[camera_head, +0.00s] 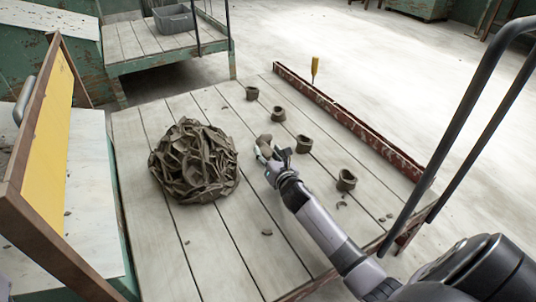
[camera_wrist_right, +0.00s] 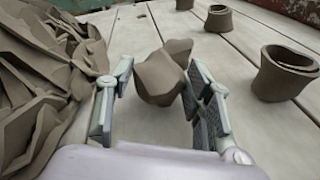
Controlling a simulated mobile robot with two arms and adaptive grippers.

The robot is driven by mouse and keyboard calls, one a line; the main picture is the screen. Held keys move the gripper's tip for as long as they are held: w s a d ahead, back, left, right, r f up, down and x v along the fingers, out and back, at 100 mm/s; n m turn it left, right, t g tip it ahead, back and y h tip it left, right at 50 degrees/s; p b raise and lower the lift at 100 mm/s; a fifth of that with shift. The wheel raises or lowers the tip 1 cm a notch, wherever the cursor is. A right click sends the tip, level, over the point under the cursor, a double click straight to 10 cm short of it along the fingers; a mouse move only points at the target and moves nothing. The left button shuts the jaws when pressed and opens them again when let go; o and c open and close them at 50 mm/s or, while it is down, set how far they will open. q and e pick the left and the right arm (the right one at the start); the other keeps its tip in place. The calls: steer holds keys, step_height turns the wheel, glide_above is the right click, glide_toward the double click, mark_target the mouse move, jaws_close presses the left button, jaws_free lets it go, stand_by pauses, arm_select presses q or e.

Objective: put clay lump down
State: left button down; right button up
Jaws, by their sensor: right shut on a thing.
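A brown clay lump (camera_head: 264,141) is at the tip of my right gripper (camera_head: 268,152) in the head view, over the middle of the plank table. In the right wrist view the clay lump (camera_wrist_right: 163,76) sits between the two fingers of my right gripper (camera_wrist_right: 160,88), which is shut on it. Whether the lump touches the planks is hard to tell. A large heap of clay trimmings (camera_head: 194,162) lies to the left of the gripper. It also fills the left of the right wrist view (camera_wrist_right: 45,85). My left gripper is not in view.
Several small clay pots stand in a row to the right, such as a near one (camera_head: 346,180). A rusty rail (camera_head: 350,125) edges the plank table (camera_head: 150,245) at the right. Small clay scraps (camera_head: 267,232) lie about. A yellow-faced board (camera_head: 50,140) stands at left.

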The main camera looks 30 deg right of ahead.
steer(key=o, duration=1.2)
steer(key=shift+f, duration=0.1)
steer(key=shift+o, duration=0.2)
